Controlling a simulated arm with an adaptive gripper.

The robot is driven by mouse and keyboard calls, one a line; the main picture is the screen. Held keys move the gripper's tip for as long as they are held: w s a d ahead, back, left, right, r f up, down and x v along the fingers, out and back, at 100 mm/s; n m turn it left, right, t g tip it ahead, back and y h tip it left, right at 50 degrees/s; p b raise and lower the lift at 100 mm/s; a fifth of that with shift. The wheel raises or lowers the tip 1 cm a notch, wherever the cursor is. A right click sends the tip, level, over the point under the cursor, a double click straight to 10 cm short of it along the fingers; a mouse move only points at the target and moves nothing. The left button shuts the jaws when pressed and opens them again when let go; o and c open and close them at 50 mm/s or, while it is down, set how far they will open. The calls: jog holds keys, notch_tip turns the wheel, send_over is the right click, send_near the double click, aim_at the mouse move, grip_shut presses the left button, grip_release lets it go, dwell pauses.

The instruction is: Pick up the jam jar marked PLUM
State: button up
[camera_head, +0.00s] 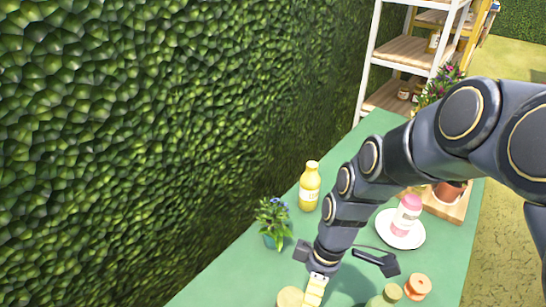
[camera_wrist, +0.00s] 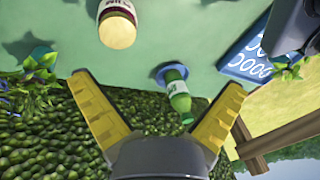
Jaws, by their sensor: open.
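In the wrist view, a jar with a cream lid (camera_wrist: 117,30) and a dark body stands at the top, left of centre. Its pale label is partly visible at the top edge; a few letters show but I cannot read the whole word. My gripper (camera_wrist: 157,82) is open and empty, its yellow fingers spread wide, with the jar beyond the fingertips and apart from them. In the head view, a yellow finger of my gripper shows at the bottom edge, next to a jar with a beige lid (camera_head: 289,297). A green-lidded jar (camera_head: 386,296) and an orange-lidded jar (camera_head: 418,287) stand to the right, labels not readable.
A green bottle (camera_wrist: 178,97) and a blue patterned item (camera_wrist: 243,52) show in the wrist view. A hedge borders the left.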

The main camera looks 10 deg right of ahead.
aim_at(293, 299)
jog(key=w+f+n, duration=0.1)
jog(key=f+n, duration=0.1)
jog(key=f, duration=0.1)
jog(key=w+f+n+y, duration=0.1)
jog(key=w+f+n, duration=0.1)
jog(key=f, duration=0.1)
jog(key=w+f+n, duration=0.2)
jog(key=f+n, duration=0.1)
jog(key=shift+w+d+f+t+y, duration=0.1)
jog(key=shift+d+f+t+y, duration=0.1)
jog(key=shift+d+t+y, duration=0.2)
jog(key=shift+f, duration=0.35)
jog(key=x, duration=0.7)
jog(key=shift+w+a+f, duration=0.1)
jog(key=shift+a, duration=0.2)
jog(key=shift+c, duration=0.4)
jog(key=c, duration=1)
